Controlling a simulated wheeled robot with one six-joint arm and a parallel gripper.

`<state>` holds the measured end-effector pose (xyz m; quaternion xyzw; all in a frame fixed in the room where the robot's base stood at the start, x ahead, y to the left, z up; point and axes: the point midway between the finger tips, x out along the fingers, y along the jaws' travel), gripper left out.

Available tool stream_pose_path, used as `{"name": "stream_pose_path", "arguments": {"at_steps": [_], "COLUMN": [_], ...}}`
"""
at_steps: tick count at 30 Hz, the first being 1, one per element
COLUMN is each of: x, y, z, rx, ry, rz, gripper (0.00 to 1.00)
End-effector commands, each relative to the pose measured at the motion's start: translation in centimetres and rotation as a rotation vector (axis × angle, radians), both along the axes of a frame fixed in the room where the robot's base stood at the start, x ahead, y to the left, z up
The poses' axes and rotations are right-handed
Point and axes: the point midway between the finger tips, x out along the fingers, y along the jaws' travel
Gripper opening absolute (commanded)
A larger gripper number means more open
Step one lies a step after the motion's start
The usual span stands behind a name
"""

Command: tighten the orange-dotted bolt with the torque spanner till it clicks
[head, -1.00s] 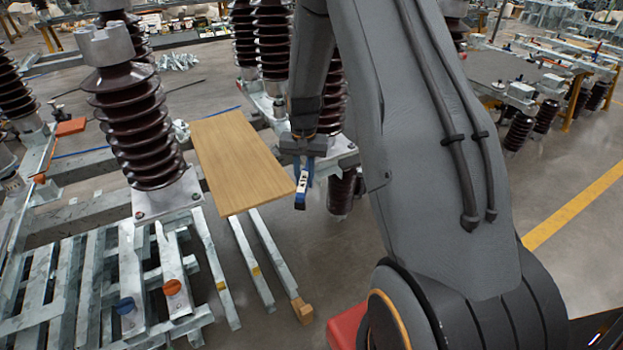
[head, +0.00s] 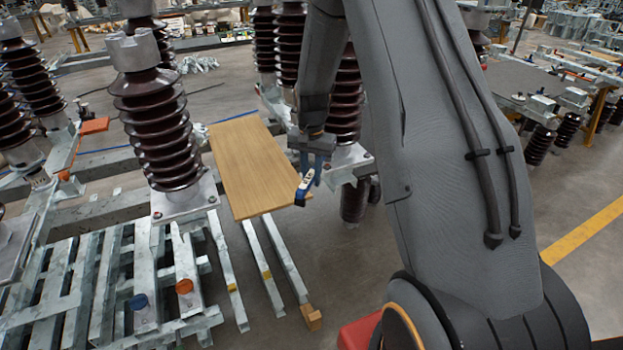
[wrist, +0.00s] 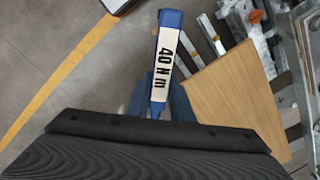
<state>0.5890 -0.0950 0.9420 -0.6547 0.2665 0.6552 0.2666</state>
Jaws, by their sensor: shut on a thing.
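My gripper (head: 311,158) is shut on the torque spanner (head: 306,185), whose blue body has a white label. In the wrist view the spanner (wrist: 166,50) reads "40 N m" and points away from my gripper (wrist: 158,105). In the head view it hangs beside the right edge of the wooden board. An orange round cap or dot (head: 184,286) sits on the galvanised frame at lower left, with a blue one (head: 139,301) to its left. The spanner is well apart from both. The bolt under the orange mark cannot be made out.
The wooden board (head: 262,170) lies between the spanner and the slatted metal frame (head: 62,290). A tall brown ribbed insulator (head: 158,130) stands behind the orange mark. More insulators (head: 345,95) stand behind my gripper. A red box (head: 358,332) is near my base.

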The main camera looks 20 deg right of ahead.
Motion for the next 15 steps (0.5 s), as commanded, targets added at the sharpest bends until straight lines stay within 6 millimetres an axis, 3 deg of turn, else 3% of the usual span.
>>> {"name": "stream_pose_path", "arguments": {"at_steps": [15], "x": [0.1], "y": [0.0], "z": [3.7], "rx": [-0.001], "ry": [-0.002], "rz": [0.001], "gripper": [0.0]}}
